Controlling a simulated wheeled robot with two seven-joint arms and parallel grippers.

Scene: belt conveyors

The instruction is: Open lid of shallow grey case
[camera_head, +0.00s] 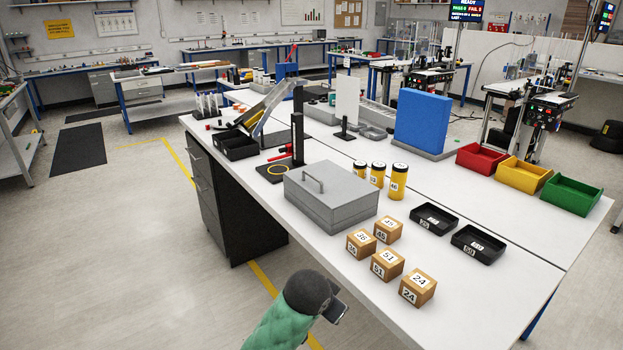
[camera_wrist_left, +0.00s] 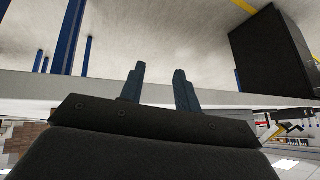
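The shallow grey case (camera_head: 331,208) stands on the white table in the head view. Its lid is closed, and a grey handle (camera_head: 313,183) sits on top of the lid. My left gripper (camera_head: 338,309) is low in the head view, in front of the table's near edge and apart from the case. In the left wrist view its two fingers (camera_wrist_left: 158,88) are spread apart with nothing between them. The case cannot be made out in the wrist view. My right gripper is in neither view.
Several numbered wooden blocks (camera_head: 388,230) stand right of the case, with two black trays (camera_head: 478,244) beyond. Yellow canisters (camera_head: 398,182) stand behind the case. A black stand (camera_head: 297,140) rises at its back left. Red, yellow and green bins (camera_head: 571,195) sit further right.

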